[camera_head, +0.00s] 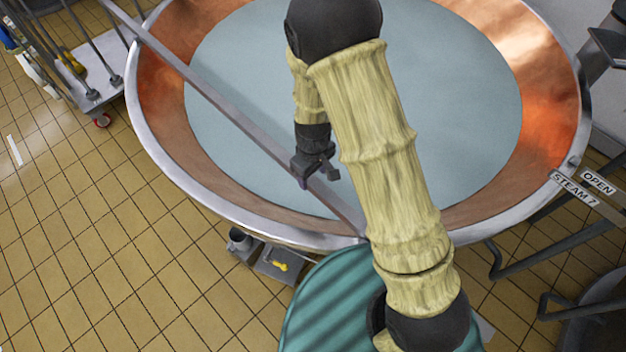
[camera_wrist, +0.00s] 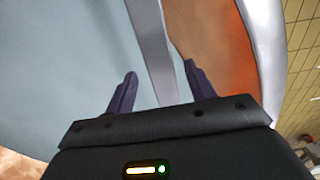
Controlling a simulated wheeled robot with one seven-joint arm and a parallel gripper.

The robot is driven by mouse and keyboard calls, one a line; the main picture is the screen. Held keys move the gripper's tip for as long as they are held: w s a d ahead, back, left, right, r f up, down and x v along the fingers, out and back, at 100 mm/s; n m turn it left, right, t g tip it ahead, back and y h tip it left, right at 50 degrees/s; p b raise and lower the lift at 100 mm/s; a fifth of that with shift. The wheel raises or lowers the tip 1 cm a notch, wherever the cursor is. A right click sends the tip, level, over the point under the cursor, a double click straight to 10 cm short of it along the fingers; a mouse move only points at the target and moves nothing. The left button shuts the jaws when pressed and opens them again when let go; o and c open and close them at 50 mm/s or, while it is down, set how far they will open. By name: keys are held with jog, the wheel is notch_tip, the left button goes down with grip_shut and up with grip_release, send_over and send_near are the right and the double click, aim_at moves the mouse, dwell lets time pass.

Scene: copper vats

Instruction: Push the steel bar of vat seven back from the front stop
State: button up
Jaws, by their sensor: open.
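The copper vat (camera_head: 160,100) with a bright metal rim is filled with pale blue-grey liquid (camera_head: 430,110). The steel bar (camera_head: 225,103) lies across the vat from the upper left to the front rim, where my arm partly hides its end. A sign reading STEAM 7 (camera_head: 574,189) is at the vat's right. My gripper (camera_head: 319,180) is open at the bar, over the left front part of the vat. In the wrist view the bar (camera_wrist: 152,45) runs between the two spread fingers (camera_wrist: 158,88). I cannot tell whether a finger touches it. I cannot make out the front stop.
A wheeled trolley (camera_head: 100,75) with upright rods stands at the upper left. An OPEN sign (camera_head: 598,182) and grey pipes (camera_head: 540,245) are at the right. A small yellow item (camera_head: 280,265) lies below the rim. The tiled floor (camera_head: 80,250) at lower left is clear.

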aim_at(313, 180)
jog(key=shift+f, duration=1.9)
grip_shut()
jog(key=shift+r, duration=0.1)
